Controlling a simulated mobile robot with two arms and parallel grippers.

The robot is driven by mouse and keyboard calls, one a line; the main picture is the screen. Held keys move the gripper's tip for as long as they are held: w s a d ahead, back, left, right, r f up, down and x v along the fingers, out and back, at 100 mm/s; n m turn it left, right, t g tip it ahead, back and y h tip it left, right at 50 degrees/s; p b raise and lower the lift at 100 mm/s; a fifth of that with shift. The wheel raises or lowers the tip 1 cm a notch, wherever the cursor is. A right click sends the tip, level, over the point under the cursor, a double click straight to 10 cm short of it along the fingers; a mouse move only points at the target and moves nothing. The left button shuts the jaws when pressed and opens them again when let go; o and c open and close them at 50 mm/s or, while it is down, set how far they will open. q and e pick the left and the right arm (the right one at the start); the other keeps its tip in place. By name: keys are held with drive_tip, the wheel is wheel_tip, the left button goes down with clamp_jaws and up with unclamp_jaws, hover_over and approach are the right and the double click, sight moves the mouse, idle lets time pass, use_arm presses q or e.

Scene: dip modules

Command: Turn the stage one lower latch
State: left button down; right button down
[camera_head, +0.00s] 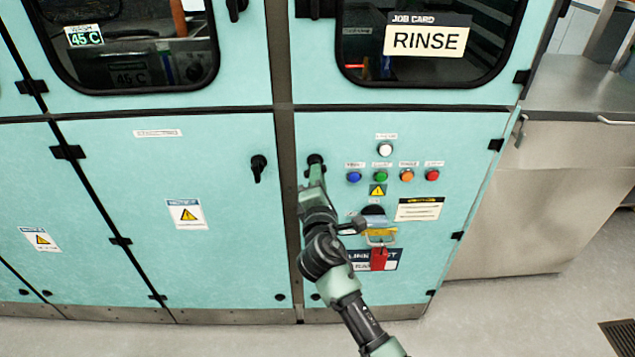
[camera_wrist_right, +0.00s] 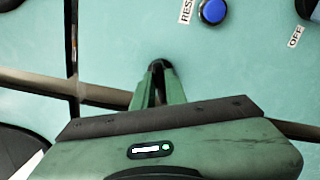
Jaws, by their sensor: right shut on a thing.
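A black lower latch (camera_head: 315,158) sits near the left edge of the lower right teal door (camera_head: 460,135). My right gripper (camera_head: 316,172) is at this latch, with its fingers closed on it. In the right wrist view, the green fingers (camera_wrist_right: 158,92) come together around the dark latch (camera_wrist_right: 157,65), and they hide part of it. A second black latch (camera_head: 258,168) is on the lower left door (camera_head: 220,145), pointing downward, with nothing touching it. No readable stage number shows on either door. My left gripper is not in view.
Blue (camera_head: 354,177), green (camera_head: 381,177), orange (camera_head: 407,176) and red (camera_head: 432,175) buttons are right of my gripper, below a white one (camera_head: 386,149). A red tag (camera_head: 379,259) hangs behind my arm's right side. A steel counter (camera_head: 560,190) stands at right.

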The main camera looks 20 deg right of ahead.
drive_tip(key=shift+f+m+b, duration=0.15)
drive_tip(key=shift+m+b, duration=0.9)
drive_tip(key=shift+m, duration=1.15)
drive_tip(key=c, duration=1.4)
unclamp_jaws()
drive_tip(key=shift+c, duration=0.2)
drive_tip(key=v, duration=0.7)
drive_tip(key=shift+s+b, duration=0.3)
drive_tip(key=shift+s, duration=0.1)
drive_tip(key=shift+a, duration=0.15)
